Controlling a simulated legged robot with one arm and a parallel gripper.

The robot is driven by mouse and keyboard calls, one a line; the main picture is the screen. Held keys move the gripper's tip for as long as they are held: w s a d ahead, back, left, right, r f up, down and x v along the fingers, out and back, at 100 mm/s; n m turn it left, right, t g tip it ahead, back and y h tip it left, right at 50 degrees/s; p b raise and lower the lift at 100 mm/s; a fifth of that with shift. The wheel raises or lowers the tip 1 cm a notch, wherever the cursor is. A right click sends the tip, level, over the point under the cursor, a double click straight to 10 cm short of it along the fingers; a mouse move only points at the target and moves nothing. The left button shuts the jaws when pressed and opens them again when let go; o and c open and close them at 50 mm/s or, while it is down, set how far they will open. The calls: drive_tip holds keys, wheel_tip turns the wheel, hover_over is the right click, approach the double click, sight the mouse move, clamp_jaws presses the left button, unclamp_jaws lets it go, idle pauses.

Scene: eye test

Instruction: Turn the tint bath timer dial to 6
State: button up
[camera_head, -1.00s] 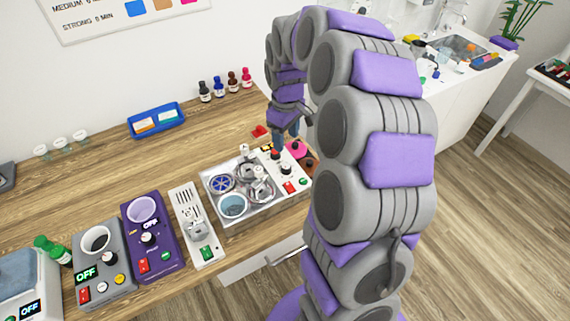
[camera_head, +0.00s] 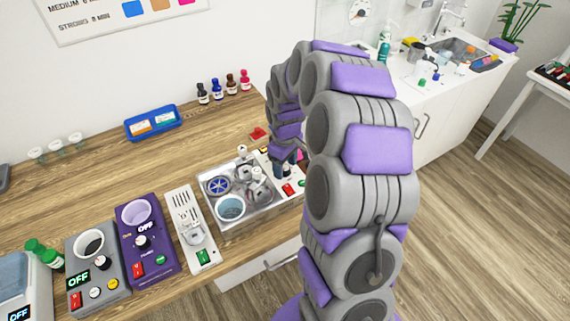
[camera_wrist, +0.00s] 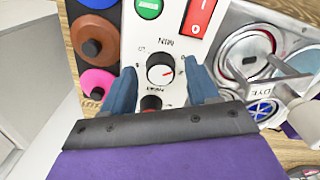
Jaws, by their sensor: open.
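The tint bath (camera_head: 235,226) is a steel tray holding round cups, with a white control panel (camera_wrist: 175,42) on its right side in the head view. In the wrist view the timer dial (camera_wrist: 160,70), a black-and-white knob with a red mark, sits by upside-down "MIN" lettering. The mark points right in the picture; the scale figures are too small to read. My gripper (camera_wrist: 161,80) is open, its blue fingers on either side of the dial; contact cannot be told. In the head view my gripper (camera_head: 286,163) is over the panel and hides the dial.
A dark red knob (camera_wrist: 150,103) marked "HEAT" sits close to the dial, between my fingers. A red switch (camera_wrist: 199,16) and green button (camera_wrist: 148,7) are beyond it.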

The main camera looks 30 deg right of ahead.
drive_tip(key=shift+c, duration=0.4)
drive_tip(key=c, duration=1)
drive_tip(key=shift+o, duration=0.2)
